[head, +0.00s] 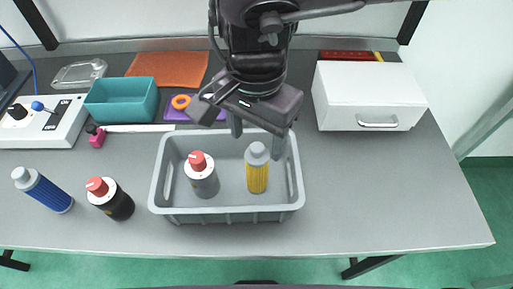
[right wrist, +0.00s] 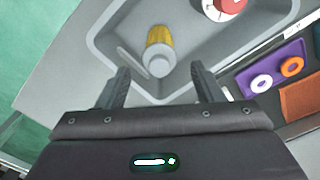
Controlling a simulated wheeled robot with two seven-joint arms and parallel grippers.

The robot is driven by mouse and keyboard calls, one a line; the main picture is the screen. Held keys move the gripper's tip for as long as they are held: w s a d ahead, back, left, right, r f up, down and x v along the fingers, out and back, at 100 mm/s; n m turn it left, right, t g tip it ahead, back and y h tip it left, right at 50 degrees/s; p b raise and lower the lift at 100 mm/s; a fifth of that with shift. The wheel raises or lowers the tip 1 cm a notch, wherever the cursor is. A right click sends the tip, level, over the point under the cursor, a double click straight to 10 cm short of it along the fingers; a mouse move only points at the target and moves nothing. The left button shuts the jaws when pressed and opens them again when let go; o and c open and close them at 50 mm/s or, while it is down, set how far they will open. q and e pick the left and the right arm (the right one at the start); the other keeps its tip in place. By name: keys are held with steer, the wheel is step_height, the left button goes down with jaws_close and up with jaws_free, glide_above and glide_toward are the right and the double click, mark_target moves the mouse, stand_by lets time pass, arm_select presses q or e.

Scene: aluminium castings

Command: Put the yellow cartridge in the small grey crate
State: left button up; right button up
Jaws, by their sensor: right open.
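The yellow cartridge (head: 257,172), with a grey cap, stands inside the small grey crate (head: 226,213), in its right half. The right wrist view also shows the cartridge (right wrist: 160,42), with its cap toward me, and the crate's rim (right wrist: 100,52). My right gripper (head: 257,133) is above the back of the crate. Its fingers (right wrist: 160,88) are apart with nothing between them, and the cartridge is just beyond the fingertips. I cannot tell from the views whether a finger touches the cartridge. My left gripper is not in either view.
A grey cartridge with a red cap (head: 202,178) stands in the crate's left half. A black one (head: 113,202) and a blue one (head: 46,191) are on the table to the left. A teal tray (head: 122,101) and white box (head: 367,97) stand behind. The table's right front is clear.

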step_height(320, 180, up, 6)
steer(key=shift+f, duration=0.15)
stand_by(0.6)
